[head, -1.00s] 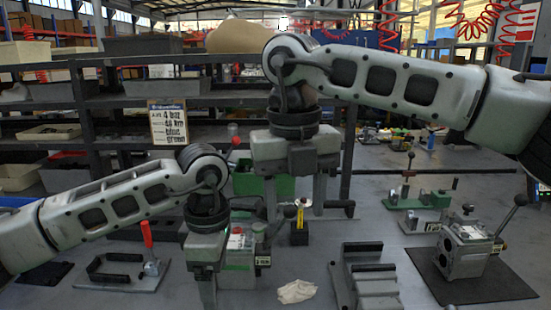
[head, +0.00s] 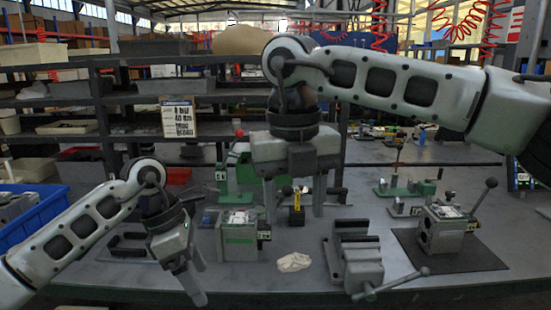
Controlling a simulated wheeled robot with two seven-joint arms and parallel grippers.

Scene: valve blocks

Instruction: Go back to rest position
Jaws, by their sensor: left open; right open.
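A second grey valve block with a lever (head: 442,236) stands on a dark mat (head: 487,250) at the right. My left gripper (head: 195,278) is open and tilted, low at the left of the labelled block, with nothing seen between its fingers. My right gripper (head: 294,205) is open and empty, pointing down in front of the shelf, its fingers spread wide. In the picture it overlaps a small yellow-topped item (head: 298,210), which shows between the fingers.
A grey vise (head: 358,262) lies front right of the middle, beside a crumpled cloth (head: 294,262). A blue crate (head: 33,215) stands at the left. Green-based fixtures (head: 405,187) stand behind. A dark shelf rack with a sign (head: 178,118) rises at the back.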

